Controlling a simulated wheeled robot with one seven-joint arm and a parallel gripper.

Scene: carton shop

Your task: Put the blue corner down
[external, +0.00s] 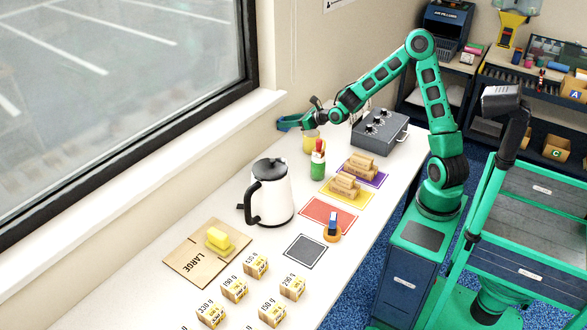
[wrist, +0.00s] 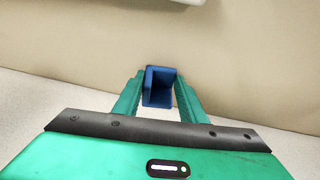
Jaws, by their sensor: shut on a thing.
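The blue corner (wrist: 158,88) is a small dark blue angled piece with an open inner side facing my camera. It sits between the two green fingers of my gripper (wrist: 159,98), which are shut on it. There the corner is hard to tell apart from the fingers. I cannot tell whether it touches the table.
A yellow cup (external: 311,143) stands just by my gripper, and a grey control box (external: 380,132) to its right. The wall (wrist: 70,40) is close behind the corner.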

